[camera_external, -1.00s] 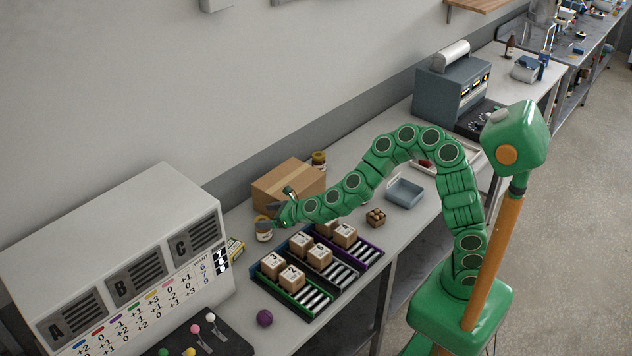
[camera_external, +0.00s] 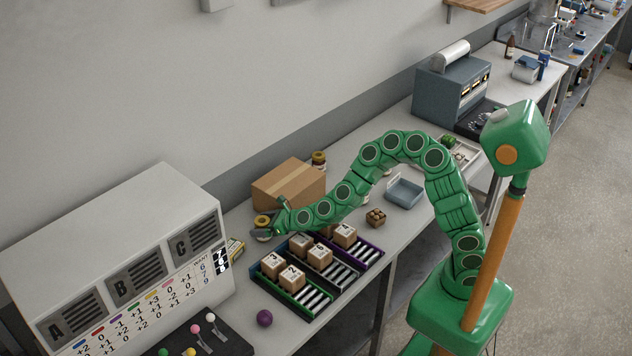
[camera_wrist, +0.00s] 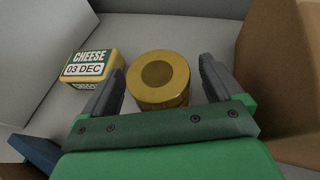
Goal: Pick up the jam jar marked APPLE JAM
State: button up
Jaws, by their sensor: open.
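A jar with a gold lid (camera_wrist: 158,78) stands upright between the open fingers of my gripper (camera_wrist: 160,88) in the wrist view. The fingers are apart on either side, with a gap to the lid on each side. The jar's label is hidden from above, so I cannot read it. In the external view the same jar (camera_external: 263,220) stands on the bench in front of the cardboard box, at my gripper (camera_external: 266,234). Another jar with a gold lid (camera_external: 319,158) stands behind the box; its label is not readable.
A yellow pack marked CHEESE 03 DEC (camera_wrist: 93,68) lies left of the jar. A cardboard box (camera_external: 288,184) stands close on the right in the wrist view. Racks of small numbered boxes (camera_external: 319,256) lie in front. A grey cabinet (camera_external: 110,250) stands to the left.

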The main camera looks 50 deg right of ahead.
jog(key=c, duration=1.4)
jog(key=shift+o, duration=0.2)
